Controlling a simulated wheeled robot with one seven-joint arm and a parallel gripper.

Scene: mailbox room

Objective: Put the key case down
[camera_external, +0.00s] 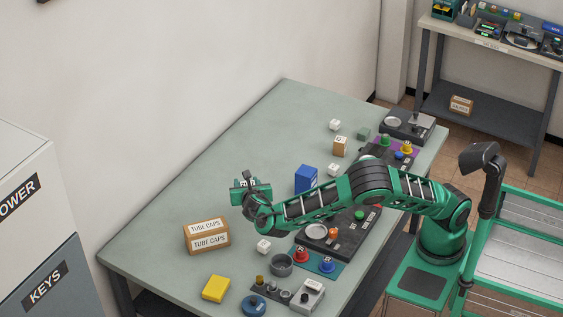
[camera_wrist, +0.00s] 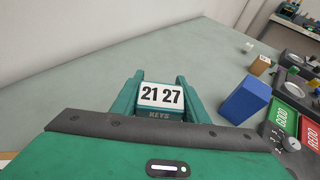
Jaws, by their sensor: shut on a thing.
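The key case (camera_wrist: 160,96) is a small dark green box with a white label reading "21 27" and the word "KEYS". My gripper (camera_wrist: 159,95) is shut on it, with one green finger on each side. In the external view my gripper (camera_external: 245,189) reaches over the left-middle part of the grey-green table (camera_external: 225,160), and the key case (camera_external: 246,183) shows only as a small part between the fingers. I cannot tell how far the case is above the table top.
A blue box (camera_external: 306,179) stands to the right of my gripper; it also shows in the wrist view (camera_wrist: 245,100). A brown "TUBE CAPS" box (camera_external: 207,236) stands nearer the front left. Panels with coloured buttons (camera_external: 320,264) line the right side. The table's far left part is clear.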

